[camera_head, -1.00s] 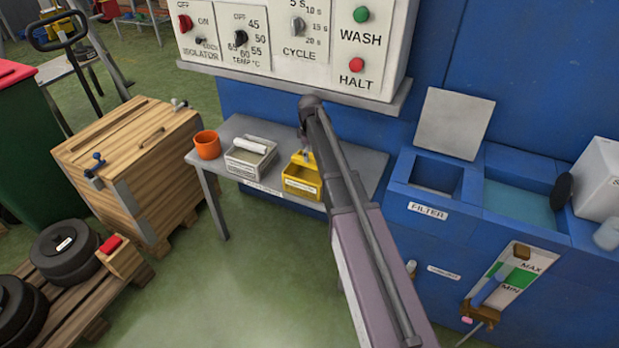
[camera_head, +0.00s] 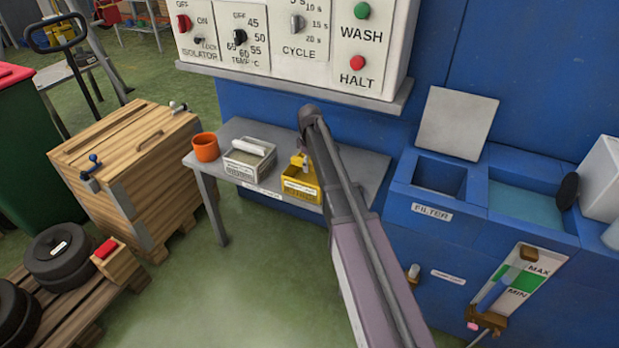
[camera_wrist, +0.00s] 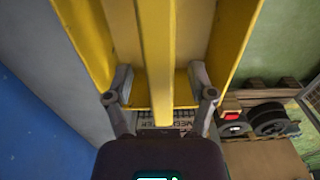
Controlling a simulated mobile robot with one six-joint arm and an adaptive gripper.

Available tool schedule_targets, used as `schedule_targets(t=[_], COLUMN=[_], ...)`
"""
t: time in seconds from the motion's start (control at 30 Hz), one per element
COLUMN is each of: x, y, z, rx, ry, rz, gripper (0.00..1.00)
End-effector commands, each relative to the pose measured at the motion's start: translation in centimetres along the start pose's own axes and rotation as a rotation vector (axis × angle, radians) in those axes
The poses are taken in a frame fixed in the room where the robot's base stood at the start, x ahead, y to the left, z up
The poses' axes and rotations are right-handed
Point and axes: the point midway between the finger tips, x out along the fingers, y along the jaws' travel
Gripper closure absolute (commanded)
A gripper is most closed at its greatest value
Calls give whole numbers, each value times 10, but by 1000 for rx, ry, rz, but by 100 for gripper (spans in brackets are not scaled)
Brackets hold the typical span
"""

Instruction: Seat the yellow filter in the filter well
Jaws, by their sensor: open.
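The yellow filter (camera_head: 300,192) sits on the grey side table, a box-like tray with a white label on its front. In the wrist view its long yellow handle bar (camera_wrist: 155,60) runs between my fingers. My gripper (camera_wrist: 161,84) is open, with one finger on each side of the bar and a gap showing on both sides. In the head view my gripper (camera_head: 303,162) is small and partly hidden by my arm, right at the top of the filter. The filter well (camera_head: 438,177) is an empty rectangular opening in the blue machine at right, labelled FILTER, with its grey lid (camera_head: 457,124) raised.
A grey filter-like tray (camera_head: 250,165) and an orange cup (camera_head: 205,147) stand left of the yellow filter on the table (camera_head: 232,136). The control panel's ledge (camera_head: 300,85) overhangs behind. A liquid-filled tank (camera_head: 525,205) lies right of the well.

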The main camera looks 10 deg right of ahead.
Motion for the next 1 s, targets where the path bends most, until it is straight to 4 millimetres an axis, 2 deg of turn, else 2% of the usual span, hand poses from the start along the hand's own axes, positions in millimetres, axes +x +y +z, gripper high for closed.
schedule_targets(t=[0.17,0.4,1.0], x=[0,0,-6], y=[0,0,0], z=[0,0,0], rx=[0,0,1], ry=[0,0,0], rz=[0,0,0], gripper=[29,100,100])
